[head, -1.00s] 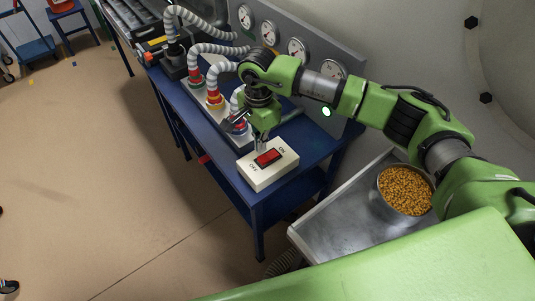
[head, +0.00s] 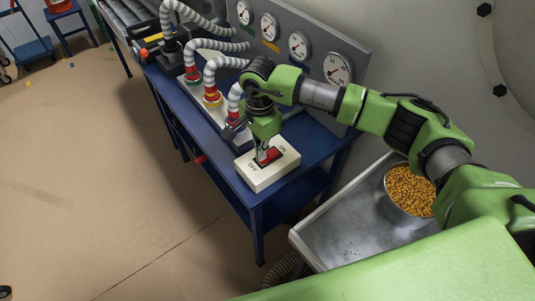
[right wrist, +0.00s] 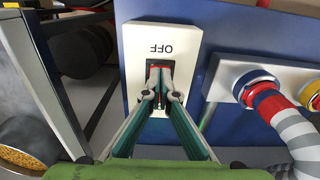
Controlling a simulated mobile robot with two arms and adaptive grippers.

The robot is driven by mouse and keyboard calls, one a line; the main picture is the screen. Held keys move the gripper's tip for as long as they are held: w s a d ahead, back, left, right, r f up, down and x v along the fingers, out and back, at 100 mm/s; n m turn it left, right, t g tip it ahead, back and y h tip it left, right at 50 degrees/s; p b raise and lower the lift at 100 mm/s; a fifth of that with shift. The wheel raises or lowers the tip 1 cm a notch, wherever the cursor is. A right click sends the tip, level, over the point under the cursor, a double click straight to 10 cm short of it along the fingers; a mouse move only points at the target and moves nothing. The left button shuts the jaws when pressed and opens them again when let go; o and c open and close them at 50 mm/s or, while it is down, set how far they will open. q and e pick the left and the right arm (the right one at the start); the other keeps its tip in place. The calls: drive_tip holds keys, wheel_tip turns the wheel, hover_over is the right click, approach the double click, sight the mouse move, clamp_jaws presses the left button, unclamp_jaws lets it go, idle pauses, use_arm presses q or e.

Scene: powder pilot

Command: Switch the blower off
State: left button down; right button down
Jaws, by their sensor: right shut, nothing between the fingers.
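The blower switch is a white box (head: 262,181) with a red rocker (head: 274,154) between the printed words OFF and ON. It sits on the near end of the blue bench. My right gripper (head: 262,159) is shut and empty, pointing down with its fingertips at the OFF end of the rocker. In the right wrist view the fingertips (right wrist: 161,95) cover much of the rocker (right wrist: 158,68), below the word OFF on the box (right wrist: 187,42). They look in contact or very close; I cannot tell whether the rocker is pressed. My left gripper is not in view.
The blue bench (head: 268,213) carries hose fittings with striped hoses (head: 213,80) just behind the switch. A gauge panel (head: 318,69) stands along its back. A metal tray (head: 335,237) with a bowl of orange pellets (head: 410,192) is at right. Open floor lies left.

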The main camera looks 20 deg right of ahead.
drive_tip(key=shift+f+b, duration=0.4)
drive_tip(key=shift+f, duration=0.1)
drive_tip(key=shift+r+p, duration=0.65)
drive_tip(key=shift+r, duration=1.55)
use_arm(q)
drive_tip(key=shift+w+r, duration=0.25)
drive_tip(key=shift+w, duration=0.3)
use_arm(e)
wheel_tip(320, 180, up, 11)
drive_tip(key=shift+r, duration=0.2)
